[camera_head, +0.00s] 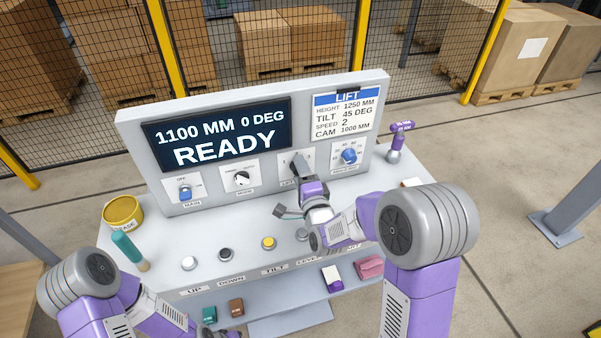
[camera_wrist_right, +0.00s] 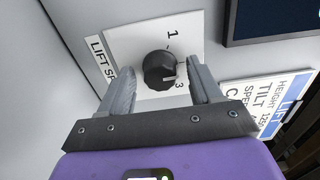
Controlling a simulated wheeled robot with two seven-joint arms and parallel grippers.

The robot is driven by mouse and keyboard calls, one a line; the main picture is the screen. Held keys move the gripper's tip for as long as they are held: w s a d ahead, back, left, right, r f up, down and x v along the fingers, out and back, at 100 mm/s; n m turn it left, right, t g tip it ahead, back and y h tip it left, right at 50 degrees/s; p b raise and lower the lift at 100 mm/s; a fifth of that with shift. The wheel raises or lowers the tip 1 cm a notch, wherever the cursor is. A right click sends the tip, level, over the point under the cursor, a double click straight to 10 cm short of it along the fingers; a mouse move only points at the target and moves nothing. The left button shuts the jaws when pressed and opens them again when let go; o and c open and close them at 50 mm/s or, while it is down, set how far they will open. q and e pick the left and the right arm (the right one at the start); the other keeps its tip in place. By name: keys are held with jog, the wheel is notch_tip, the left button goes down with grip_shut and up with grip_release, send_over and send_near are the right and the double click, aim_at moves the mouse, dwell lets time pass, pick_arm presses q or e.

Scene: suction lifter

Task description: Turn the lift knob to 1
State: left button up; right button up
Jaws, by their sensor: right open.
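The lift knob (camera_wrist_right: 158,69) is black and round on a white plate marked LIFT SP..., with 1 and 3 readable. A pale mark shows on its lower right side, toward the 3; the exact setting is hard to tell. My right gripper (camera_wrist_right: 161,77) is open, one finger on each side of the knob, not visibly pressing on it. In the head view my right gripper (camera_head: 300,168) is in front of the knob's plate (camera_head: 284,172) and hides the knob.
The console display (camera_head: 218,133) reads READY. A lift card (camera_head: 344,116) asks for speed 2. A blue knob (camera_head: 349,156) is right of my gripper, a black mode knob (camera_head: 241,178) left. Push buttons (camera_head: 226,255) line the desk below. A purple-handled tool (camera_head: 399,128) stands at right.

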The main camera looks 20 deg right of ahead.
jog(key=c, duration=1)
jog(key=shift+o, duration=0.2)
jog(key=shift+n+b, duration=3.9)
jog(key=shift+n, duration=2.1)
